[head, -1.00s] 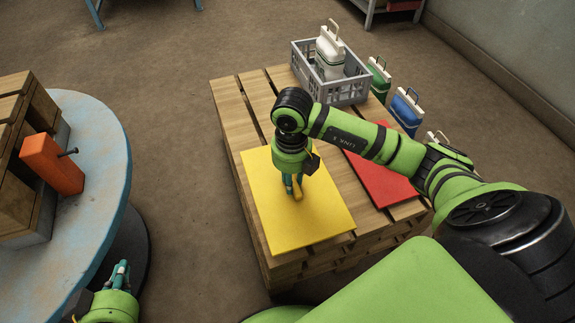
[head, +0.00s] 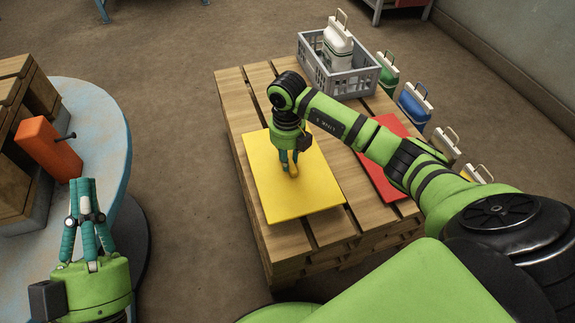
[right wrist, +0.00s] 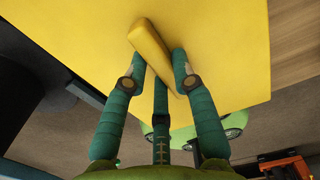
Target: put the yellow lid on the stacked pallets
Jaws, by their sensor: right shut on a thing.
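The yellow lid (head: 320,195) is a flat panel with a yellow bar handle on top, over the left front part of the stacked wooden pallets (head: 238,103). My right gripper (head: 290,168) points down and is shut on the lid's handle. The handle (right wrist: 150,45) shows between its teal fingers in the right wrist view. The lid looks level and very near the pallet boards; I cannot tell if it touches them. My left gripper (head: 82,185) points up at the lower left, away from the lid. Its fingers are close together and hold nothing visible.
A red panel (head: 382,180) lies on the pallets, partly behind my right arm. A grey crate (head: 345,85) with a white handled container stands at the back. Several handled containers (head: 413,105) line the right side. A round blue-grey table (head: 100,120) with an orange block (head: 47,150) stands left.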

